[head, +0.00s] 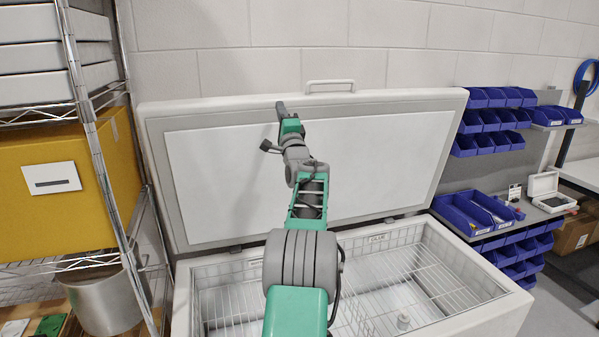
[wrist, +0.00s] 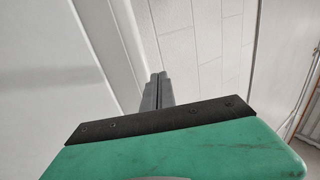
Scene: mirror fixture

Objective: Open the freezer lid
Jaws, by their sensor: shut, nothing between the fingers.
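The chest freezer (head: 520,312) stands in front of me, white, with wire baskets (head: 235,305) inside. Its lid (head: 400,150) is raised, leaning back near the wall with its pale inner panel facing me. The lid's handle (head: 331,84) sticks up from its top edge. My gripper (head: 281,108) is at the lid's upper edge, left of the handle. In the wrist view its fingers (wrist: 157,88) are together and hold nothing, beside the lid's pale surface (wrist: 50,70). I cannot tell whether they touch the lid.
A wire shelf with a yellow box (head: 60,190) and a metal pot (head: 105,298) stands close on the left. Blue bins (head: 490,120) and a bench with a white case (head: 548,190) are at the right. A block wall (head: 420,40) is behind the lid.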

